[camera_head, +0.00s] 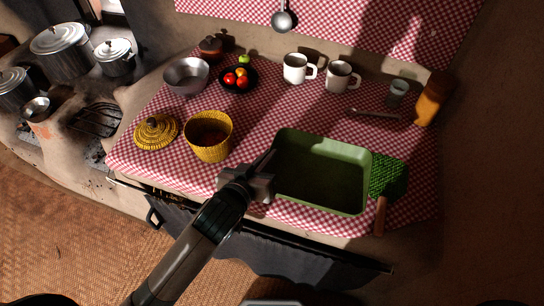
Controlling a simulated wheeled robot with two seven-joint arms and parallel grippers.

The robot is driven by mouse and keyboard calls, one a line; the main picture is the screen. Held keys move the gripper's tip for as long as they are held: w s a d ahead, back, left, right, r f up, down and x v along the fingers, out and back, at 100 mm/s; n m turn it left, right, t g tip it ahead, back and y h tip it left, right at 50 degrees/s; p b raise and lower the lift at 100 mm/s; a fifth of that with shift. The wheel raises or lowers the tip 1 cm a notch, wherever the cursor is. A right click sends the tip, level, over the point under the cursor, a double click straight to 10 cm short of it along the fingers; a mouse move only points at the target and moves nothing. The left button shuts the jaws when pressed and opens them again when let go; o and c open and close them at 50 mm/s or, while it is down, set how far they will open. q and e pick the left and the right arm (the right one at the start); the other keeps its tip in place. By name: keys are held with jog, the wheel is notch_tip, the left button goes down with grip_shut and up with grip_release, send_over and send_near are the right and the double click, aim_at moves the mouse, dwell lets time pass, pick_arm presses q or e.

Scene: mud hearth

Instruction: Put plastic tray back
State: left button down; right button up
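The green plastic tray (322,205) is on the right part of the checked tablecloth, near its front edge. It looks empty and lies open side up. My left gripper (266,162) is at the tray's left wall, with the gripper body just outside the front left corner. A dark finger reaches along the left rim. The gripper's own body hides part of the fingers, so I cannot tell whether they close on the rim. My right gripper is not in view.
A yellow woven basket (209,137) stands left of the tray, its lid (156,132) farther left. A green textured piece (389,176) with a brown handle (380,216) lies against the tray's right side. Mugs (297,69), a bowl (186,76) and an orange bottle (432,99) stand behind.

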pick_arm(q)
jog(key=p, duration=0.2)
send_over(253, 158)
notch_tip(253, 158, down, 6)
jog(key=shift+f, duration=0.25)
jog(key=shift+f+p, duration=0.2)
jog(key=shift+p, duration=0.1)
notch_tip(253, 158, down, 3)
jog(key=shift+r+p, duration=0.15)
jog(key=shift+p, duration=0.25)
jog(key=shift+f, duration=0.65)
